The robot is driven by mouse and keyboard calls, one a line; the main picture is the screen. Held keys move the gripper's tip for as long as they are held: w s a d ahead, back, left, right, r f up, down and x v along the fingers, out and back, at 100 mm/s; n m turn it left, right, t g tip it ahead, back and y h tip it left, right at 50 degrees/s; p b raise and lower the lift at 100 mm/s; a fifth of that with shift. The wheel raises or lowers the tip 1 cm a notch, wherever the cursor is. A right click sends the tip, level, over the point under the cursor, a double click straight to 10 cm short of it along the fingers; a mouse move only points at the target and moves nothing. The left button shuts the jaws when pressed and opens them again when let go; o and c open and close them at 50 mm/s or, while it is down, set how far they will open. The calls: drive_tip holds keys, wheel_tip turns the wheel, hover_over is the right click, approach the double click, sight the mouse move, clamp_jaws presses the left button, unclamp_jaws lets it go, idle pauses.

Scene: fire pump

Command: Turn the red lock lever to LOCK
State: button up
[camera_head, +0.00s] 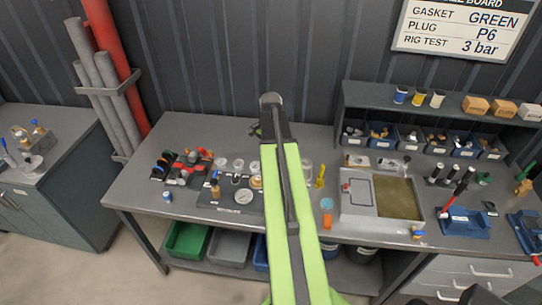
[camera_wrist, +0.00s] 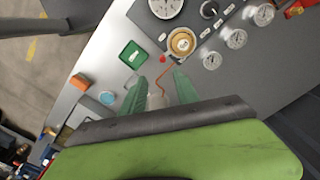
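My gripper (camera_wrist: 160,80) shows in the wrist view with its two green fingers apart over the bench. A whitish piece (camera_wrist: 157,98) with a thin copper-coloured rod shows between the fingers; I cannot tell if they touch it. Just beyond are a small red knob (camera_wrist: 162,58) and a round brass fitting (camera_wrist: 181,42) at the edge of a dark gauge panel (camera_wrist: 205,25). Red parts (camera_head: 190,168) sit on the bench's left in the head view. I cannot tell which red part is the lock lever, and no LOCK label is readable. In the head view my arm hides the gripper.
A green square tray (camera_wrist: 132,54), a blue disc (camera_wrist: 107,98) and an orange block (camera_wrist: 80,82) lie nearby. A grey tray (camera_head: 352,207) stands right of my arm, and a blue vise (camera_head: 466,224) further right. A shelf (camera_head: 440,118) backs the bench.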

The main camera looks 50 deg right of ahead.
wheel_tip(320, 180, up, 2)
drive_tip(key=shift+r+p, duration=0.2)
drive_tip(key=shift+p, duration=0.25)
